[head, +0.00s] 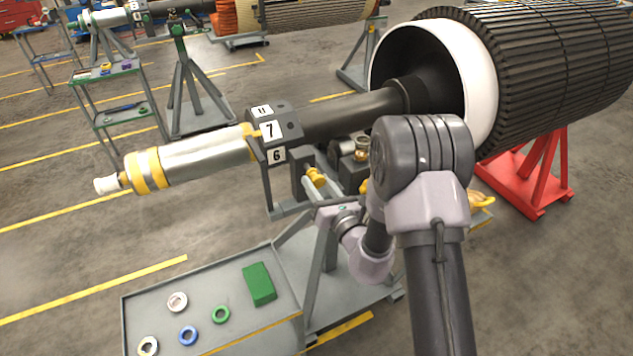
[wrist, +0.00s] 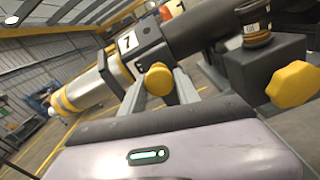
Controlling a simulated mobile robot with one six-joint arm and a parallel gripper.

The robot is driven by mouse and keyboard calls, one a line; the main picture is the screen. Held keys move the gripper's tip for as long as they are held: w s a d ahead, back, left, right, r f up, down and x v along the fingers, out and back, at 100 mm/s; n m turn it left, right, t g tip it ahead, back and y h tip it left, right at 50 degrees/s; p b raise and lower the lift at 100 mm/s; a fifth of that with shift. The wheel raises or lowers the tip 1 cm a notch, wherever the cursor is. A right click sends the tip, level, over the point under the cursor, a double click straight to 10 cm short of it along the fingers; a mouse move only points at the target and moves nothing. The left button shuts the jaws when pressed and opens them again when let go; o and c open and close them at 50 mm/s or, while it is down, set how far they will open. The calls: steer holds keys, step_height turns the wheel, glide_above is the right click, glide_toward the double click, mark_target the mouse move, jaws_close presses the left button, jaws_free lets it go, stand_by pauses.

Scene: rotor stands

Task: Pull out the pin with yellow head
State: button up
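A yellow-headed pin (head: 316,178) sticks out of the dark block under the rotor shaft. Its round yellow head also shows in the wrist view (wrist: 158,79). My gripper (head: 313,188) is at the pin in the head view, with the wrist just below and to the right. In the wrist view the two grey fingers of my gripper (wrist: 158,86) stand apart, one on each side of the yellow head. I cannot tell whether they touch it. The pin's shank is hidden.
A second yellow knob (wrist: 292,84) sits on a dark block at the right in the wrist view. The rotor shaft (head: 350,115) runs above the pin. A grey cart (head: 210,335) holds several rings and a green box (head: 259,284). A red stand (head: 525,185) is at right.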

steer(key=o, duration=0.3)
steer(key=shift+s+d, duration=0.1)
steer(key=p+v, duration=0.5)
steer(key=v, duration=1.2)
steer(key=shift+s, duration=0.1)
